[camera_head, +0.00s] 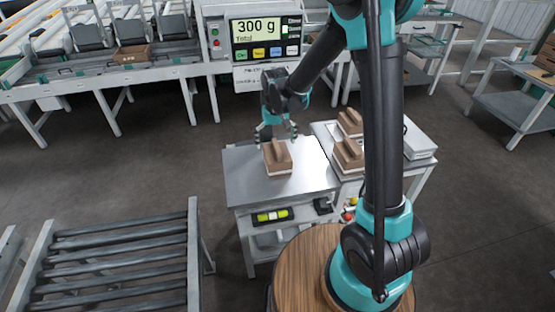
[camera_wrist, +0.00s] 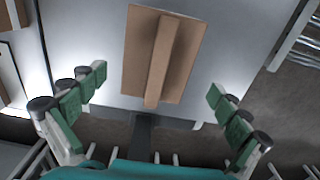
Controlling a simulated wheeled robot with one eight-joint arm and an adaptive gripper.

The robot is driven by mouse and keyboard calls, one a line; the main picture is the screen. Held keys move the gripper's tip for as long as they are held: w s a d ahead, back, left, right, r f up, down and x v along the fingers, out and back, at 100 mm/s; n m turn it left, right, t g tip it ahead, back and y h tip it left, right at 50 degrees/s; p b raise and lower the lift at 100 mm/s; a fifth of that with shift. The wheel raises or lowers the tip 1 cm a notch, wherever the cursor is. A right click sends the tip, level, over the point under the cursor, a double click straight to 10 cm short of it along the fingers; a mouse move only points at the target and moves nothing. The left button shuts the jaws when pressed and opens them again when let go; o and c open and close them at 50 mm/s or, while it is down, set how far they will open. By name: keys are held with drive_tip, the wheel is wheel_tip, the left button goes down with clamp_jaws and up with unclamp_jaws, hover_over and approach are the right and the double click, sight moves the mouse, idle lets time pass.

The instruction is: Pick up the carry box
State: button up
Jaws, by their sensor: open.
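A brown carry box (camera_head: 277,157) with a raised ridge along its top stands on the grey tabletop (camera_head: 250,185) of a small cart. In the wrist view the box (camera_wrist: 140,50) lies ahead of my gripper, between the lines of its two fingers. My gripper (camera_head: 276,133) is open and empty, above and just behind the box in the head view. Its green-padded fingers (camera_wrist: 158,92) are spread wide in the wrist view, apart from the box.
Two similar brown boxes (camera_head: 348,153) stand on the neighbouring table to the right, near a white flat device (camera_head: 418,142). A display reading 300 g (camera_head: 266,38) stands behind. A roller conveyor (camera_head: 120,262) is at the lower left. The grey tabletop around the box is clear.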

sight(277, 159)
wheel_tip(277, 159, down, 3)
drive_tip(key=shift+r, duration=0.2)
drive_tip(key=shift+s+d+f, duration=0.15)
drive_tip(key=shift+f, duration=1.2)
drive_tip(key=shift+s+d+f, duration=0.1)
drive_tip(key=shift+s+f, duration=0.05)
drive_tip(key=shift+f, duration=1.15)
drive_tip(key=c, duration=1.4)
